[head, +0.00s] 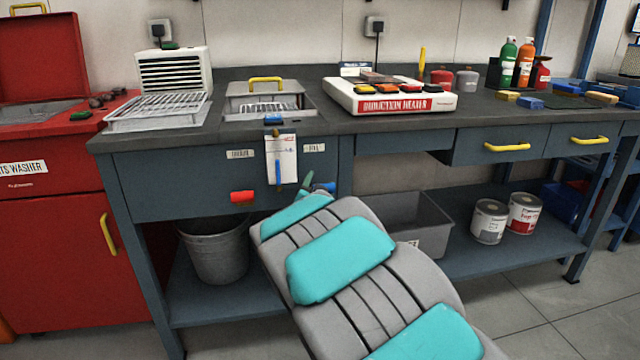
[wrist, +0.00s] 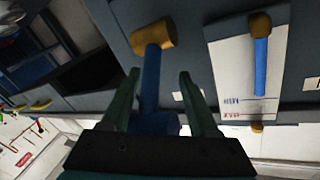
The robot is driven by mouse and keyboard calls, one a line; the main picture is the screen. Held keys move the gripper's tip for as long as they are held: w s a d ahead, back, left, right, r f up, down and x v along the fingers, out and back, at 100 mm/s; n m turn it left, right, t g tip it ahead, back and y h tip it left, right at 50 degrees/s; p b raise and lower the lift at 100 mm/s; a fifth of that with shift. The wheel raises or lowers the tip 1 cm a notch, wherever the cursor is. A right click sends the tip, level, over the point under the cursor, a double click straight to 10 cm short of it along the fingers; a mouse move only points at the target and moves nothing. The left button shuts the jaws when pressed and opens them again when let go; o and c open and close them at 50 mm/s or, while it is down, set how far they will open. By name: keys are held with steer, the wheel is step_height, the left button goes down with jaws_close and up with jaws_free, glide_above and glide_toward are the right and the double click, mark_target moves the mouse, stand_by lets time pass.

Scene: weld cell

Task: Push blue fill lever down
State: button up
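The blue fill lever (head: 324,187) sticks out from the front of the bench cabinet, mostly hidden behind my gripper in the head view. In the wrist view, the blue lever (wrist: 150,82) runs from a brown-orange hub (wrist: 153,37) on the panel toward my palm. My gripper (wrist: 158,80) is open, its two dark green fingers on either side of the lever. The left finger looks close to the lever and a gap shows on the right; contact cannot be told. In the head view only a bit of my gripper (head: 307,184) shows beyond my arm.
A white level card (head: 281,160) with a blue column hangs beside the lever; it also shows in the wrist view (wrist: 240,75). A red lever (head: 242,197) sits to the left. A metal bucket (head: 218,250) and grey bin (head: 425,222) stand on the shelf below.

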jaws_close()
stand_by(0.4)
steer(key=shift+f+b, duration=0.15)
steer(key=shift+b, duration=0.25)
